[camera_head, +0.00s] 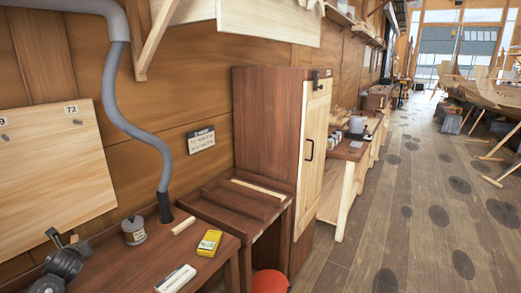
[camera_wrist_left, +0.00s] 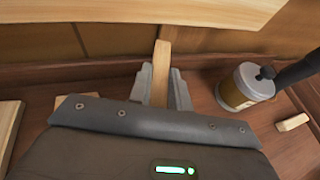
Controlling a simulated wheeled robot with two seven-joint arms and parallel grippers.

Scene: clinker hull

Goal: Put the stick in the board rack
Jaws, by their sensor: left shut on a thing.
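My left gripper (camera_head: 68,250) is at the lower left of the head view, above the bench and left of the lidded can. In the left wrist view its jaws (camera_wrist_left: 161,82) are shut on a light wooden stick (camera_wrist_left: 162,58), which projects beyond the fingertips. The stick's lower end is hidden by the gripper. A dark wooden rack with open slots (camera_head: 243,207) stands right of the bench, against the cabinet. A pale strip (camera_head: 257,187) lies across its back part. My right gripper is not in view.
A lidded can (camera_head: 134,230), a grey hose (camera_head: 118,110), a small wood piece (camera_head: 183,226), a yellow box (camera_head: 209,243) and a pale block (camera_head: 176,278) stand on or by the bench. A tall cabinet (camera_head: 265,140) rises behind the rack.

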